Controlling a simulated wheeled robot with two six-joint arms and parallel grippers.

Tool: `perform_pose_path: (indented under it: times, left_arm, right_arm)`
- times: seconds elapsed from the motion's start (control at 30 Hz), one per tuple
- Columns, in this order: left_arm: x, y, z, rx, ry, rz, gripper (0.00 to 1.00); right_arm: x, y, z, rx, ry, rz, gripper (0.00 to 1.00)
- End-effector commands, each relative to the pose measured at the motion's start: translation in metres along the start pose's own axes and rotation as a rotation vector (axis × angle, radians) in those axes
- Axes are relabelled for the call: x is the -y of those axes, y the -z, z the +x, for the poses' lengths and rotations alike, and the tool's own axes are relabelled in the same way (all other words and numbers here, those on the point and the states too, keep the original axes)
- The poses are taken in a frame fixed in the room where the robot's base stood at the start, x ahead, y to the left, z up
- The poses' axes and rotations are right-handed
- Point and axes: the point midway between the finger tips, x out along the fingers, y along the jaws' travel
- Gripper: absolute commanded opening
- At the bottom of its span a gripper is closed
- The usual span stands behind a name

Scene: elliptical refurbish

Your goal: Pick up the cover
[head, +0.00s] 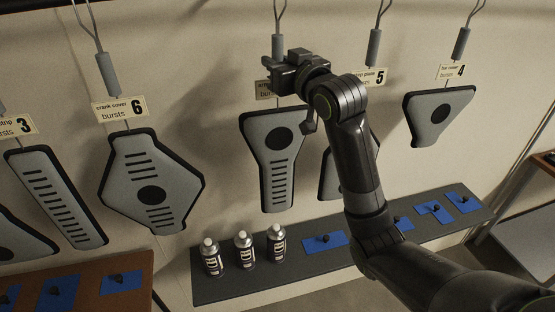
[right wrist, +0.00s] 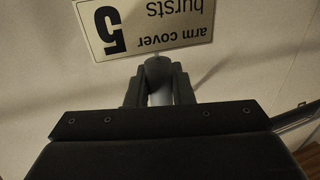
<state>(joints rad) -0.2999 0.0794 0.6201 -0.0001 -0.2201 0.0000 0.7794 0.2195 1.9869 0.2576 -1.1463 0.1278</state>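The grey arm cover (head: 273,150) hangs against the wall, wide at the top and narrow below, with a black edge, a round black spot and slots. Its sign (right wrist: 150,22) reads "arm cover bursts 5" and appears upside down in the right wrist view. My right gripper (head: 275,75) is at the hanger above this cover. In the right wrist view, its two fingers (right wrist: 159,92) sit closely on both sides of the grey hanger handle (right wrist: 158,72) and look shut on it. My left gripper is not in view.
Other covers hang alongside: a crank cover (head: 152,185), a strip-shaped one (head: 55,195) and a right-hand one (head: 440,112). Below, a dark shelf (head: 220,288) holds three spray cans (head: 244,248) and blue pads (head: 325,242). My right arm partly hides the cover behind it.

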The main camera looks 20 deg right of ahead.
Motion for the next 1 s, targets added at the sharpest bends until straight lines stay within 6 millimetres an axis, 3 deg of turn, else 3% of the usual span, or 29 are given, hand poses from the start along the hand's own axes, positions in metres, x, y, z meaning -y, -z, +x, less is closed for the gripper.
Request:
perform_pose_path:
  times: [0.13,0.57,0.9,1.0]
  left_arm:
    - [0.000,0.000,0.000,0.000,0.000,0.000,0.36]
    - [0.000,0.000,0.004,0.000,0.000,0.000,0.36]
    - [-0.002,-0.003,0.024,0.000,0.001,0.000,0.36]
    - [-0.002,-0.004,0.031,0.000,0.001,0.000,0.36]
  right_arm:
    - [0.000,0.000,0.000,0.000,0.000,0.000,0.00]
    - [0.000,0.005,0.000,-0.004,0.001,-0.001,0.00]
    - [0.000,0.036,0.000,-0.007,-0.001,-0.005,0.00]
    - [0.000,0.034,-0.020,-0.005,-0.001,-0.005,0.00]
